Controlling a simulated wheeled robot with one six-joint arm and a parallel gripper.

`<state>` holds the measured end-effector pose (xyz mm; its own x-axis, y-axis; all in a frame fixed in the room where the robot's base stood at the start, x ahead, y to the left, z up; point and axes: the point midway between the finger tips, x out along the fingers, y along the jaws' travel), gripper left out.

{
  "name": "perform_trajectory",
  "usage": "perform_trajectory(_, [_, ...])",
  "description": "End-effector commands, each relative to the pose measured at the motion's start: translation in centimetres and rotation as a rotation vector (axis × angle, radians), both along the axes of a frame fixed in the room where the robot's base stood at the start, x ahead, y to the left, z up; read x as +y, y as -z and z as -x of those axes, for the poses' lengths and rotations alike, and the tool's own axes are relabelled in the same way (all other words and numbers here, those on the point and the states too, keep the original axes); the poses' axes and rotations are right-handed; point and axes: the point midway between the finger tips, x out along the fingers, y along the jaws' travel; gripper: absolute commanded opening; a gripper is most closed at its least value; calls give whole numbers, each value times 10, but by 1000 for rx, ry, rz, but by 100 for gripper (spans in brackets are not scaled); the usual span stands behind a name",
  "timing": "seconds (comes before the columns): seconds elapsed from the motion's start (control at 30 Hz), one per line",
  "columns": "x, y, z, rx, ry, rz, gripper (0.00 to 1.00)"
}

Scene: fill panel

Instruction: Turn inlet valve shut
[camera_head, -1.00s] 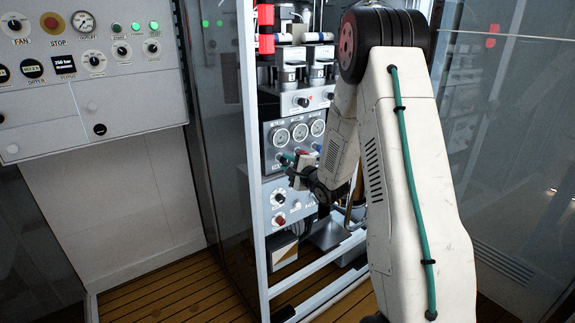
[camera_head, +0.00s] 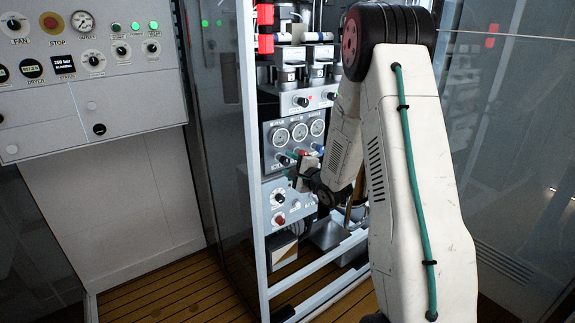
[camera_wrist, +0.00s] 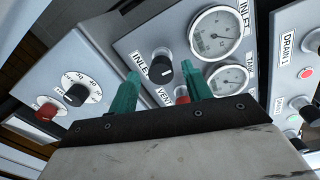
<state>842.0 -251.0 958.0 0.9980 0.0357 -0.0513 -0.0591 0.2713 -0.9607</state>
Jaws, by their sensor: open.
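The inlet valve is a black knob (camera_wrist: 162,70) beside an INLET label on the grey gauge panel (camera_wrist: 135,40). In the wrist view it shows between and beyond the two green fingertips of my gripper (camera_wrist: 161,76), with space on both sides. The gripper is open and empty, and no finger appears to touch the knob. In the head view the knob (camera_head: 283,160) is small, just left of my gripper (camera_head: 294,166). The knob's turned position is too small to tell.
A red knob (camera_wrist: 181,93) by a VENT label sits close to the right finger, partly hidden. Gauges (camera_wrist: 215,32) are above it. A lower panel has a black dial (camera_wrist: 76,95) and a red knob (camera_wrist: 47,111). A frame upright (camera_head: 253,170) stands left of the panels.

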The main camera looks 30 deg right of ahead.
Motion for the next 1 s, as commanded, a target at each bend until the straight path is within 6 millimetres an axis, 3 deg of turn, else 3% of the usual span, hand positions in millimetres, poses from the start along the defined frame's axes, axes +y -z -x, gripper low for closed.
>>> perform_trajectory(0.2, [-2, -2, 39, 1, 2, 0, 49])
perform_trajectory(0.4, [-3, -3, 61, 0, 1, -1, 49])
perform_trajectory(1.0, [-3, -3, 64, 0, 1, 1, 49])
